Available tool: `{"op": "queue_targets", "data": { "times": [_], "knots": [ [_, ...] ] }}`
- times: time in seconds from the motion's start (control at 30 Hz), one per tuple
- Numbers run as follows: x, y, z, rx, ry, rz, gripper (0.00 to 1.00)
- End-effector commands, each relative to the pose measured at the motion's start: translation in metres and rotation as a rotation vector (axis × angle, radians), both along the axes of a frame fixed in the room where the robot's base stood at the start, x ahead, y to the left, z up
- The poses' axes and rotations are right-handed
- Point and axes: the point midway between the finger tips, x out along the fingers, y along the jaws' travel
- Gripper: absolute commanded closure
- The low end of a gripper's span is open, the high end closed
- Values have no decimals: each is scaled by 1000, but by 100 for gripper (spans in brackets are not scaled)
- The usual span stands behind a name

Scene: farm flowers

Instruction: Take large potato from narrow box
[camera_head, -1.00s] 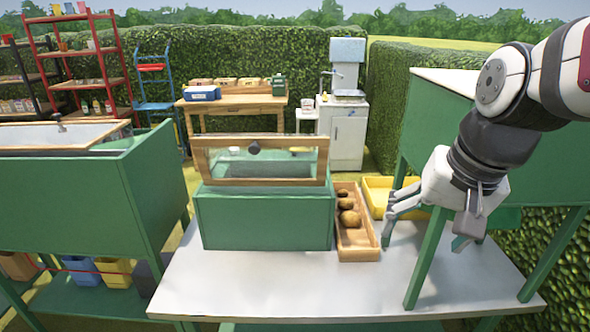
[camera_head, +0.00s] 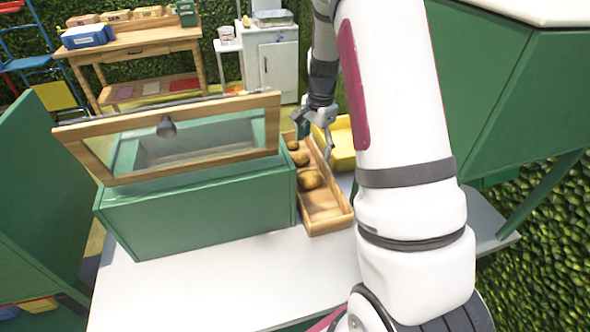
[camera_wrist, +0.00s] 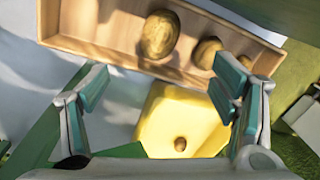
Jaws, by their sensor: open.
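The narrow wooden box (camera_head: 325,214) stands on the white table, right of the green glass-lidded planter. It holds a row of potatoes: the large potato (camera_head: 309,179) nearest to me, a middle-sized potato (camera_head: 300,158) and a smaller one (camera_head: 292,145). In the wrist view the large potato (camera_wrist: 158,36) lies in the box (camera_wrist: 95,45) beyond my fingertips. My gripper (camera_head: 318,137) is open and empty, above the far end of the box and the yellow tray. In the wrist view its fingers (camera_wrist: 163,85) are wide apart, with the tray between them.
The yellow tray (camera_head: 343,150) is right of the box, with a small brown item (camera_wrist: 180,144) inside. The green planter (camera_head: 200,214) with its raised wood-framed lid stands close on the box's left. A green bin (camera_head: 490,75) is at right. The table front (camera_head: 240,280) is clear.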

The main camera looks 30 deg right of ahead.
Motion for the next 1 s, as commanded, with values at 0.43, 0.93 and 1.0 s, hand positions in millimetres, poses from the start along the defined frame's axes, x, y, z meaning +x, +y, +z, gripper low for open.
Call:
{"op": "queue_targets", "data": {
  "times": [0.43, 0.93, 1.0],
  "knots": [
    [5, 0, -71, 1, 4, -4, 20],
    [8, 0, -123, 1, 5, -3, 20],
    [9, 0, -130, 0, 3, -3, 20]
  ]
}}
